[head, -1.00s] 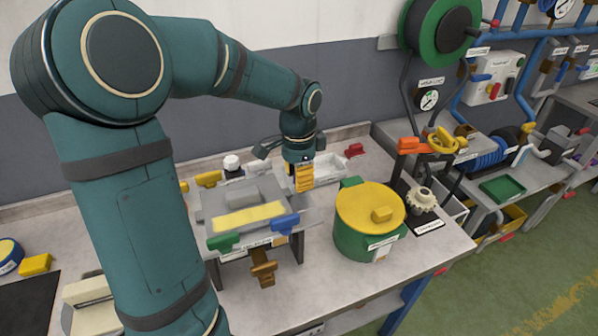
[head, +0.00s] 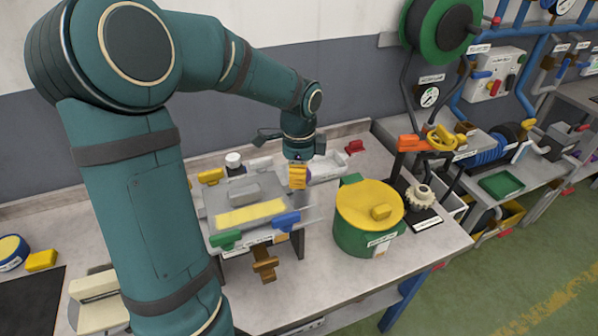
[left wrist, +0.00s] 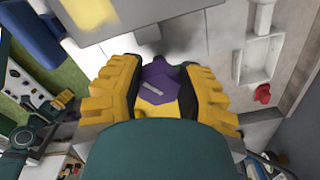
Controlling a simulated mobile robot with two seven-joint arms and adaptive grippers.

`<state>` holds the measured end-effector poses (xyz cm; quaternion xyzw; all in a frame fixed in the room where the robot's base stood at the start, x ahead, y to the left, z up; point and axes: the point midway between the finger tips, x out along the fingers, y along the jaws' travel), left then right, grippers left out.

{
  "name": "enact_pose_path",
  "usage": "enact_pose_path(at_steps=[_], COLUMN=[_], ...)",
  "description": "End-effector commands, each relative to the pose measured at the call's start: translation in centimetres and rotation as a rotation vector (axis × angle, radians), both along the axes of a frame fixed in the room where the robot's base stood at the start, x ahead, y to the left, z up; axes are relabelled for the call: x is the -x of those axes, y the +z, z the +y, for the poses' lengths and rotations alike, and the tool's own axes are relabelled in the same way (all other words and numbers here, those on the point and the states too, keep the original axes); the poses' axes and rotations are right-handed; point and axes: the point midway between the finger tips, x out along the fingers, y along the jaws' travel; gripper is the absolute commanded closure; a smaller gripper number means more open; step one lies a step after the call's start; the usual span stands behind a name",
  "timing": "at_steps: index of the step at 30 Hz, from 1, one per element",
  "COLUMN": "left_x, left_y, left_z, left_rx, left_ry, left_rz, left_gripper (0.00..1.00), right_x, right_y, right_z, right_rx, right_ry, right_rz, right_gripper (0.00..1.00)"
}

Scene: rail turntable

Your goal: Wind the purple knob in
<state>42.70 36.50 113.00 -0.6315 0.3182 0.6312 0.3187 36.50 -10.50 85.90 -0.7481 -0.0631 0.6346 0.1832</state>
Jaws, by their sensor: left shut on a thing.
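The purple knob (left wrist: 160,83) shows in the left wrist view, lobed, with a pale bar mark on its face. My left gripper (left wrist: 157,92) has its yellow ridged fingers on either side of the knob, shut on it. In the head view my left gripper (head: 297,177) points down at the back right edge of a grey fixture (head: 240,191) with a yellow strip. The fingers mostly hide the knob there. The knob's shaft is hidden. My right gripper is not in view.
A green pot with a yellow lid (head: 368,205) stands right of the fixture. Blue (head: 286,222) and green (head: 225,240) handles are at the fixture's front edge. A white tray (head: 328,166) lies behind the gripper. A cream gear (head: 419,197) stands at the right.

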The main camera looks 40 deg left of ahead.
Motion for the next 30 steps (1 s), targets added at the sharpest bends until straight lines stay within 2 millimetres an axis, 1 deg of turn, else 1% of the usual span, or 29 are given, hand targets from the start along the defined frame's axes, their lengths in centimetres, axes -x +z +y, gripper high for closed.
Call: enact_pose_path(at_steps=[7,8,9,10,19,22,26,30], left_x=[0.1,0.1,0.1,0.1,0.0,0.0,-0.1,-0.1], left_y=[-0.2,-0.2,-0.2,-0.2,0.0,0.5,2.2,5.1], left_z=[-0.1,-0.1,-0.1,-0.1,0.0,0.0,0.0,0.0], left_rx=[0.002,0.002,0.002,0.002,0.001,0.000,0.000,-0.001], left_ry=[0.000,0.000,0.001,0.001,0.001,0.002,0.002,0.000], left_rz=[0.006,0.006,0.006,0.006,0.002,0.000,-0.002,-0.004], left_gripper=[0.99,0.54,0.40,0.31,0.31,0.31,0.31,0.31], right_x=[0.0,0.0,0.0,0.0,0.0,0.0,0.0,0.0], right_y=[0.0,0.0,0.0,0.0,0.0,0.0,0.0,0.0], right_z=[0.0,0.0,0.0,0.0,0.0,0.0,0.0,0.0], right_rx=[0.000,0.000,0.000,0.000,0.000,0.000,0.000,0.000], right_ry=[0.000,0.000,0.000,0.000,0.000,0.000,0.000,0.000], right_rz=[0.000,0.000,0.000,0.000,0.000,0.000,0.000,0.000], right_gripper=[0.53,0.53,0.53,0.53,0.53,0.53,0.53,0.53])
